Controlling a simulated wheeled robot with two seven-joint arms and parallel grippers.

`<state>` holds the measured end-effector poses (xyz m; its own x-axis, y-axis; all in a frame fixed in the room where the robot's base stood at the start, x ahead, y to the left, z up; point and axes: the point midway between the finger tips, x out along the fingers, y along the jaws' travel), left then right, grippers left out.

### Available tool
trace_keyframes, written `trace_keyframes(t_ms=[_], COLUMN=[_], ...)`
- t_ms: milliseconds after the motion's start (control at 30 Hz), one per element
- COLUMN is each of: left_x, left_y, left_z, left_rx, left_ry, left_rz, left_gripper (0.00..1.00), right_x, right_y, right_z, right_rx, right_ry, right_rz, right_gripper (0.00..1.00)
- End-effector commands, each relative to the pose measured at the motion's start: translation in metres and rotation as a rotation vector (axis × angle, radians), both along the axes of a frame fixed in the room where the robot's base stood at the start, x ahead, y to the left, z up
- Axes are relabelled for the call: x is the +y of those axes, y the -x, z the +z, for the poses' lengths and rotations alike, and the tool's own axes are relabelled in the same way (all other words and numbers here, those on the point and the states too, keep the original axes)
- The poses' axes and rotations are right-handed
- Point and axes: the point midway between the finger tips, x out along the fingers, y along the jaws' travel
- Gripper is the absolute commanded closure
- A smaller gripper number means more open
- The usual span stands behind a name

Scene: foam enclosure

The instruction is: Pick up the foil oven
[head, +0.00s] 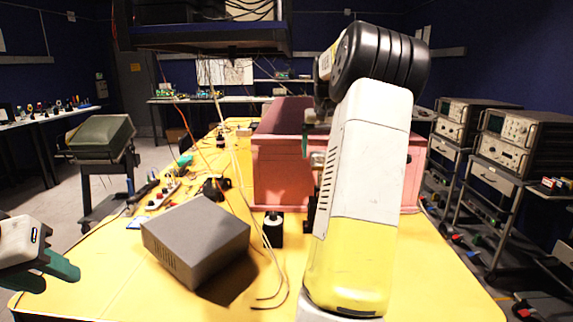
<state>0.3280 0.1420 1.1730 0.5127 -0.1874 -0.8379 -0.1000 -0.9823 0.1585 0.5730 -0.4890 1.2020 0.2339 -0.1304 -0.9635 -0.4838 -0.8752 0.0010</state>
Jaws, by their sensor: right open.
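A grey box (195,240) with vent slits on its near side lies at an angle on the yellow table; it may be the foil oven, but no label shows. My right gripper (313,140) is partly hidden behind my raised right arm, in front of the pink enclosure. It is open, and I see nothing held in it. I cannot tell whether it touches the enclosure.
A large pink enclosure (277,172) stands on the yellow table (130,288) behind my right arm. A small black-and-white device (273,230) and loose cables lie right of the grey box. Small tools clutter the table's left side. The front left of the table is clear.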

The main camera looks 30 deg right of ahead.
Motion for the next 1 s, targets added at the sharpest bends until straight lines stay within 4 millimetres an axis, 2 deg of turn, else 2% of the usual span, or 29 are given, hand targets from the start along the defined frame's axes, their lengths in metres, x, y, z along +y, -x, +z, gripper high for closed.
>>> trace_keyframes(t_ms=[400, 700, 767, 1000], left_x=[0.0, 0.0, 0.0, 0.0], left_y=[0.0, 0.0, 0.0, 0.0], left_z=[0.0, 0.0, 0.0, 0.0], left_rx=[0.0, 0.0, 0.0, 0.0], left_ry=[0.0, 0.0, 0.0, 0.0], left_rz=[0.0, 0.0, 0.0, 0.0], left_gripper=[0.64, 0.64, 0.64, 0.64], right_x=[-0.002, -0.003, -0.003, -0.003], right_y=[-0.011, -0.013, -0.013, -0.013], right_z=[-0.055, -0.061, -0.06, -0.06], right_rx=[0.001, 0.0, 0.0, 0.0], right_ry=[-0.003, -0.001, -0.001, -0.001], right_rz=[0.001, 0.001, 0.001, 0.001], right_gripper=[0.15, 0.15, 0.22, 0.7])
